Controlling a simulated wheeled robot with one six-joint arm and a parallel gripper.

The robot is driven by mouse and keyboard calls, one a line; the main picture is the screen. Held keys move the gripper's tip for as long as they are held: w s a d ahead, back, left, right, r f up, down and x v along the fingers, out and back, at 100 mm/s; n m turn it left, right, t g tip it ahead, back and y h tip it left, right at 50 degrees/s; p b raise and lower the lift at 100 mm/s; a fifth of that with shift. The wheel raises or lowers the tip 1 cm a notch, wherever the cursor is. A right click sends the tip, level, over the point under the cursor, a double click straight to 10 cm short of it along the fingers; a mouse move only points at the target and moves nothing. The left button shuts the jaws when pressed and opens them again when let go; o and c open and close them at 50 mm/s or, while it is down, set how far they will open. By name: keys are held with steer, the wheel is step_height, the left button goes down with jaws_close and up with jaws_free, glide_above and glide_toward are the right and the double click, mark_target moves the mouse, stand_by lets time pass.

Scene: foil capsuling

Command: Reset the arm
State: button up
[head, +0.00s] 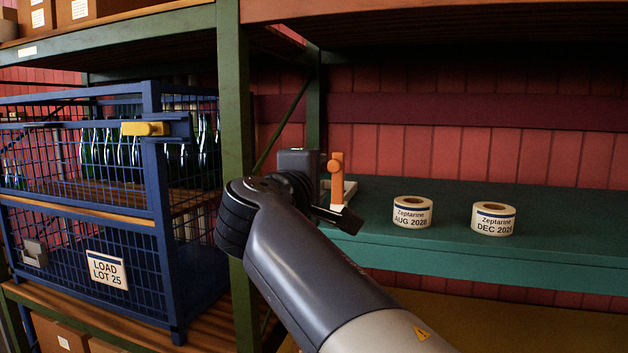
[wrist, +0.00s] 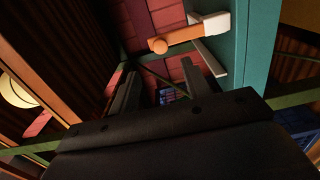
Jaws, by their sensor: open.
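My arm reaches up from the bottom right in the head view and bends at a dark joint in front of the green shelf post. My gripper (head: 338,216) is partly hidden behind that joint, with a dark finger showing beside the teal shelf. In the wrist view my gripper (wrist: 162,82) has two dark fingers standing well apart, with nothing between them. A device with an orange lever (head: 337,180) stands on the teal shelf just behind the gripper. The orange lever (wrist: 176,40) also shows beyond the fingers in the wrist view.
Two label rolls, AUG 2026 (head: 412,212) and DEC 2026 (head: 493,218), sit on the teal shelf (head: 575,247). A blue wire cage (head: 152,180) with green bottles stands left, marked LOAD LOT 25. A green post (head: 236,100) rises close behind my arm. The shelf's right end is clear.

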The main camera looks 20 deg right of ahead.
mark_target(334, 167)
steer(key=shift+w, duration=0.1)
steer(key=p+x, duration=0.1)
steer(key=x, duration=0.9)
steer(key=shift+w+d, duration=0.25)
steer(key=shift+w, duration=0.05)
steer(key=shift+a, duration=0.1)
